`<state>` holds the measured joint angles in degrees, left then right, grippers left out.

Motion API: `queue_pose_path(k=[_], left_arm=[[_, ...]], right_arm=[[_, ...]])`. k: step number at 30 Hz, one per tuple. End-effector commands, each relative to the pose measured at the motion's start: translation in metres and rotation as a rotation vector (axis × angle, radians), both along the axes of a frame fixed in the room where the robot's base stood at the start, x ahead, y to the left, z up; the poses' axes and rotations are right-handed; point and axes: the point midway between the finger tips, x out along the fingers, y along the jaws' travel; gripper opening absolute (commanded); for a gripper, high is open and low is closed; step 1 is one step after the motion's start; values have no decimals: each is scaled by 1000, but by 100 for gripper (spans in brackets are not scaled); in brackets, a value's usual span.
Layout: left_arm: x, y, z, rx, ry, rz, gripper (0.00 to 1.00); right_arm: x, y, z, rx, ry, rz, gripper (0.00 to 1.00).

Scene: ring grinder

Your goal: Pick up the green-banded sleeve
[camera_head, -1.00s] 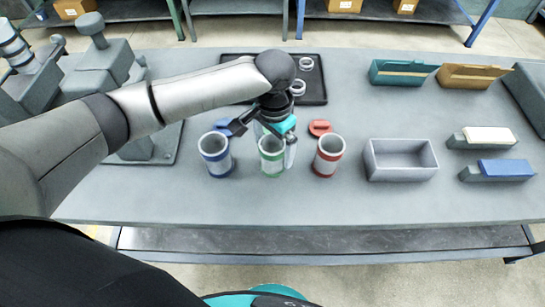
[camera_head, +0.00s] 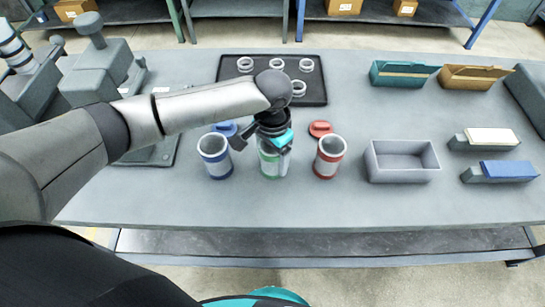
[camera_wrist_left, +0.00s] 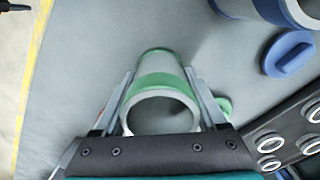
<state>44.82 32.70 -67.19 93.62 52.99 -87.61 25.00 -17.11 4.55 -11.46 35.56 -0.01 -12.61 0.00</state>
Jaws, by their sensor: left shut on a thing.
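The green-banded sleeve (camera_head: 269,166) stands upright on the grey table between the blue-banded sleeve (camera_head: 214,155) and the red-banded sleeve (camera_head: 329,157). In the head view my left gripper (camera_head: 275,158) is over it from above and hides its rim. In the left wrist view the green-banded sleeve (camera_wrist_left: 160,98) lies between the two fingers of my left gripper (camera_wrist_left: 162,108), one along each side, and the gripper is shut on it. I cannot tell whether its base touches the table. My right gripper is not in view.
A black tray (camera_head: 316,92) with several metal rings lies behind. A grey open bin (camera_head: 402,174) stands right of the red-banded sleeve. Blue (camera_head: 225,128) and red (camera_head: 320,128) lids lie behind the sleeves. Table in front of them is clear.

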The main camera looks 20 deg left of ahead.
Motion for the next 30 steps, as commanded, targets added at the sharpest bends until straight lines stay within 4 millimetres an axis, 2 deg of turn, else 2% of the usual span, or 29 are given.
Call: queue_pose_path(k=[1,8,17,20,23,30], left_arm=[[0,0,0,0,-1,0,43],[0,0,0,0,-1,0,18],[1,0,6,-1,-2,0,17],[1,-1,19,-2,-3,0,17],[1,-1,41,-3,-5,-1,17],[2,-1,111,-3,-7,-1,17]], right_arm=[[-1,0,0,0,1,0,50],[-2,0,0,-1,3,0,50],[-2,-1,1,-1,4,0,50],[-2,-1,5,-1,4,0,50],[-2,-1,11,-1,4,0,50],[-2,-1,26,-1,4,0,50]])
